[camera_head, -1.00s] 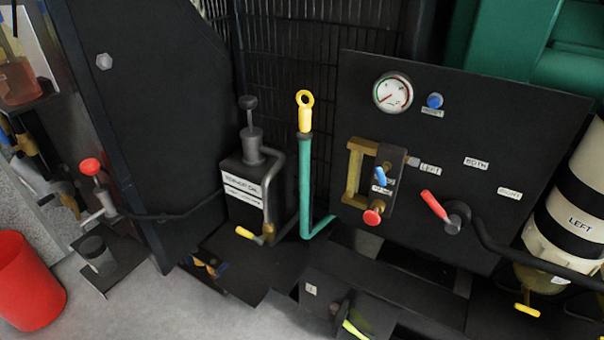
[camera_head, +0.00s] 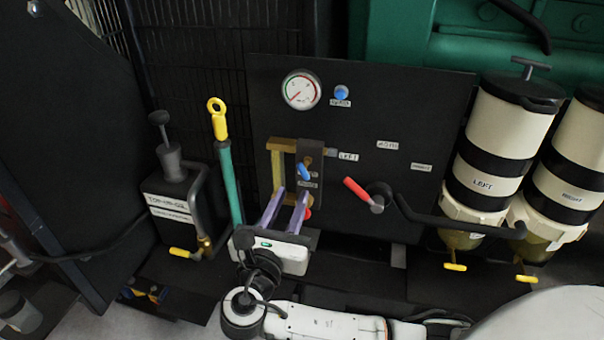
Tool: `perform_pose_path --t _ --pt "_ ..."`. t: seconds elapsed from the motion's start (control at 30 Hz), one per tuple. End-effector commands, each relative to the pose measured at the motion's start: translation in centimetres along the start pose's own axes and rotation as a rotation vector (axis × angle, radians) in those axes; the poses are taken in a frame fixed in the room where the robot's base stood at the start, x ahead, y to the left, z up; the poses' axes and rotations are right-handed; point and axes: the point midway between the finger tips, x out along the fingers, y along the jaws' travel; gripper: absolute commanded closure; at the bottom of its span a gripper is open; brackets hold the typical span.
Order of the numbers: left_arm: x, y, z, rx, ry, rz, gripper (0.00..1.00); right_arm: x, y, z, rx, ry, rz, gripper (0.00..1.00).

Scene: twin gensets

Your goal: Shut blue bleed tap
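The blue bleed tap (camera_head: 304,173) is a small blue lever on a dark block on the black panel, tilted down to the right, with a label just below it. My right gripper (camera_head: 291,192) comes up from below. Its two purple-grey fingers are apart, with nothing seen between them. The fingertips show just below the blue tap, in front of the lower part of the block and brass fitting. I cannot tell how far they are from the panel. The red knob (camera_head: 308,213) under the tap is partly hidden by the fingers. My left gripper is not in view.
A brass-coloured frame (camera_head: 277,165) stands left of the tap. A red-handled lever (camera_head: 358,190) sits to the right. A gauge (camera_head: 301,90) and a blue button (camera_head: 341,92) are above. A teal pipe with a yellow ring handle (camera_head: 218,118) rises at left. Striped filter canisters (camera_head: 492,150) stand at right.

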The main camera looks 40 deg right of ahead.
Motion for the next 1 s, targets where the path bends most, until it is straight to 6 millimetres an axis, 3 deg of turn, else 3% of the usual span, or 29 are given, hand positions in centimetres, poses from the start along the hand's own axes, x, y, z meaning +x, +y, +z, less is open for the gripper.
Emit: perform_pose_path --t 0.3,0.5,0.9,1.0 --pt "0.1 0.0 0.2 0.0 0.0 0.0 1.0 5.8 -0.1 -0.1 0.002 0.0 -0.001 0.73" --pt "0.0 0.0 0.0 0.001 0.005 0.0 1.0 8.5 0.0 -0.2 0.003 0.004 -0.001 0.73" --pt "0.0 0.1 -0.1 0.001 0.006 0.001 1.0 9.4 0.0 -0.2 0.005 0.005 0.001 0.73" --pt "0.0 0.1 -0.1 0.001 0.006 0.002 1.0 9.3 0.0 -0.2 0.005 0.005 0.001 0.88"
